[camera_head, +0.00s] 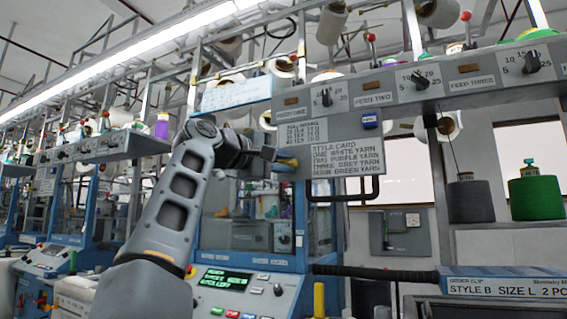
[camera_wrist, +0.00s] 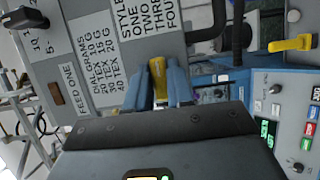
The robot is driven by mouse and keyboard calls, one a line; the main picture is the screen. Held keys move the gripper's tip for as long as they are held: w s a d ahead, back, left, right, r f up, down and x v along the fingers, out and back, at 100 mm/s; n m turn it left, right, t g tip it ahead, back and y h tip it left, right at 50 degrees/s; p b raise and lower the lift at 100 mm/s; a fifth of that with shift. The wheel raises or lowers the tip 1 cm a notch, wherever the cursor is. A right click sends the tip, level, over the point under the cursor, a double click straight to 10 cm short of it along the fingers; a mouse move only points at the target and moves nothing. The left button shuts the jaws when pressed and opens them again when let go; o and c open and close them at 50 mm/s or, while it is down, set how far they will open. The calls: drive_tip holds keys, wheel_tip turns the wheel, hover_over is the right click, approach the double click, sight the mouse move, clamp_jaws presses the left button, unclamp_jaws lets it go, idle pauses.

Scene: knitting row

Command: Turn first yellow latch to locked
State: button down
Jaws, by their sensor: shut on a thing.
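A yellow latch (camera_wrist: 158,72) sits between the two blue fingers of my gripper (camera_wrist: 160,82) in the wrist view, at the lower edge of a grey panel. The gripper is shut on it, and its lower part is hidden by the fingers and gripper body. In the head view my gripper (camera_head: 281,161) reaches the panel's lower left edge, where a bit of the yellow latch (camera_head: 289,162) shows. A second yellow latch (camera_wrist: 291,44) stands apart at the right of the wrist view. A yellow piece (camera_head: 319,299) also shows at the bottom of the head view.
The grey feed panel (camera_head: 384,88) with black knobs and a style card (camera_head: 347,157) is close above and right of my gripper. A dark bent pipe (camera_head: 343,196) runs below it. A control panel with a green display (camera_head: 225,280) stands lower left.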

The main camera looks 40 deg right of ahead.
drive_tip(key=c, duration=1.1)
unclamp_jaws()
drive_tip(key=shift+o, duration=0.2)
drive_tip(key=a, duration=0.7)
drive_tip(key=shift+w+a, duration=0.15)
drive_tip(key=shift+a, duration=0.25)
drive_tip(key=shift+f, duration=0.1)
